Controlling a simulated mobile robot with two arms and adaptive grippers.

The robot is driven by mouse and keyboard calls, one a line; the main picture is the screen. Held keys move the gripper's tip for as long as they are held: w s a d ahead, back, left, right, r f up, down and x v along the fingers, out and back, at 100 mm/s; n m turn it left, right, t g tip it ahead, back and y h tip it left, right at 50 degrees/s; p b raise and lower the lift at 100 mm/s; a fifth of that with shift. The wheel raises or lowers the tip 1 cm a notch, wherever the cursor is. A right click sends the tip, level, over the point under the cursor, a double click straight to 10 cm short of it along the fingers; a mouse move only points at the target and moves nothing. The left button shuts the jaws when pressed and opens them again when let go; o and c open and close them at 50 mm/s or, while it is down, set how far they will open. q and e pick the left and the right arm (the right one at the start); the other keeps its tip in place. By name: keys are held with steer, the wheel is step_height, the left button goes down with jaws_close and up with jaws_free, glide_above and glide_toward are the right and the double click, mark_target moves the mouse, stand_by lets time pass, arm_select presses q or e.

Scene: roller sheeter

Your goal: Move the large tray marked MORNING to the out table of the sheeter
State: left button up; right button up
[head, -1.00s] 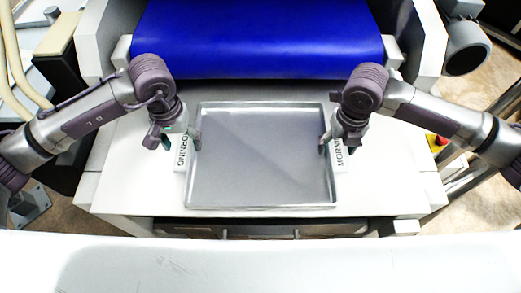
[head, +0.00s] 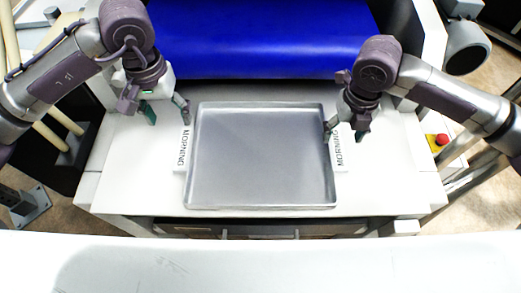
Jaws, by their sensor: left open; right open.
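The large grey metal tray (head: 262,207) lies flat and empty on the white out table (head: 385,185) of the sheeter, in front of the blue belt. White labels reading MORNING show at its left side (head: 182,150) and right side (head: 337,150). My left gripper (head: 168,118) is open and raised above the table, just left of the tray's far left corner, apart from the tray. My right gripper (head: 345,137) is open at the tray's right side, over the far end of the right label. I cannot tell whether it touches the rim.
The blue belt (head: 260,35) runs behind the tray. A red button (head: 441,139) on a yellow base sits at the right. A white surface (head: 270,265) spans the front. The out table is bare on both sides of the tray.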

step_height(320, 180, up, 6)
steer(key=shift+r, duration=0.15)
stand_by(0.6)
